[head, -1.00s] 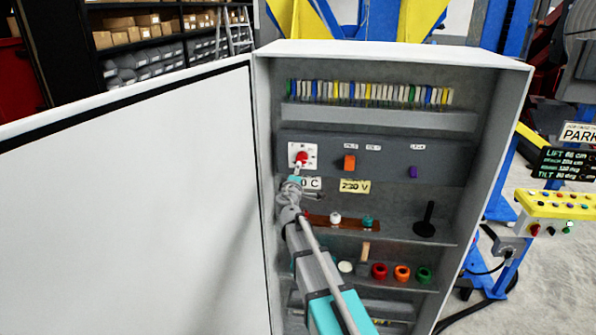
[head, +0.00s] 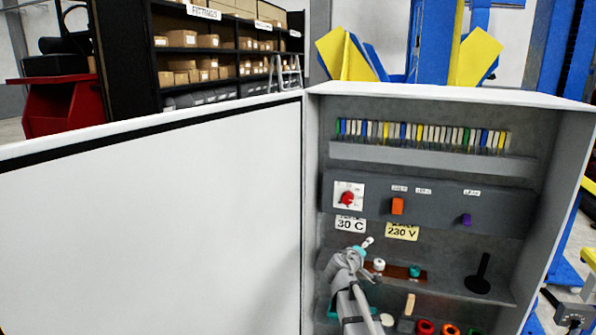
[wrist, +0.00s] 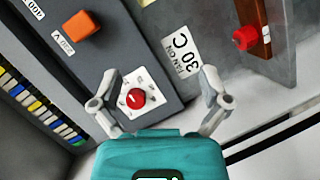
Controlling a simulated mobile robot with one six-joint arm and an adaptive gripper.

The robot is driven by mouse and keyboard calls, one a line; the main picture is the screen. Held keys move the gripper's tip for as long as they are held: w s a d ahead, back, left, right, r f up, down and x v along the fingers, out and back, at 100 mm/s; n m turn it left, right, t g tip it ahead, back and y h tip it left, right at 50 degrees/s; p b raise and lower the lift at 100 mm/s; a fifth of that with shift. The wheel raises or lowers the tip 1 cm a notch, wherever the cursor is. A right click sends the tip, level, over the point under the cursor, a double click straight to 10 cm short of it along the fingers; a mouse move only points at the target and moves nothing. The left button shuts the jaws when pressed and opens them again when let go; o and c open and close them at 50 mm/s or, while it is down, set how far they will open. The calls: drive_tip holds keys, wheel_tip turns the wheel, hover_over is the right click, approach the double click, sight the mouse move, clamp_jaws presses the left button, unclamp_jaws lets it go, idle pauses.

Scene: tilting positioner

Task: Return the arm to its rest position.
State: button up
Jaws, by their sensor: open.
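My gripper (head: 364,246) is open and empty. In the head view it is in front of the open cabinet (head: 430,93), below and right of a red rotary knob (head: 347,199) on a white plate. In the wrist view my two fingers (wrist: 160,76) are spread wide. The red knob (wrist: 135,98) shows between them, nearer the left finger, with a visible gap and no contact. My arm reaches up from the bottom edge of the head view and hides part of the lower shelves.
The white cabinet door (head: 150,220) stands open at left. An orange switch (head: 397,206) and purple knob (head: 466,220) share the panel. A brown strip (head: 397,271) with small knobs and a black upright piece (head: 480,275) are on the shelf below. Colored rings (head: 425,327) sit lower.

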drive_tip(key=s+d+f+m+g+b, duration=0.35)
drive_tip(key=s+f, duration=0.45)
drive_tip(key=f, duration=0.3)
drive_tip(key=s+a+f+m+g+y+b, duration=0.1)
drive_tip(key=s+a+f+g+y+b, duration=0.3)
drive_tip(key=s+f, duration=0.5)
drive_tip(key=s+a+f+m+g+y+b, duration=0.2)
drive_tip(key=s+a+f+g+y+b, duration=0.1)
drive_tip(key=s+f, duration=0.6)
drive_tip(key=s+g+y+b, duration=0.1)
drive_tip(key=s+g+b, duration=0.1)
drive_tip(key=b, duration=0.1)
drive_tip(key=shift+a, duration=0.35)
drive_tip(key=shift+w, duration=0.1)
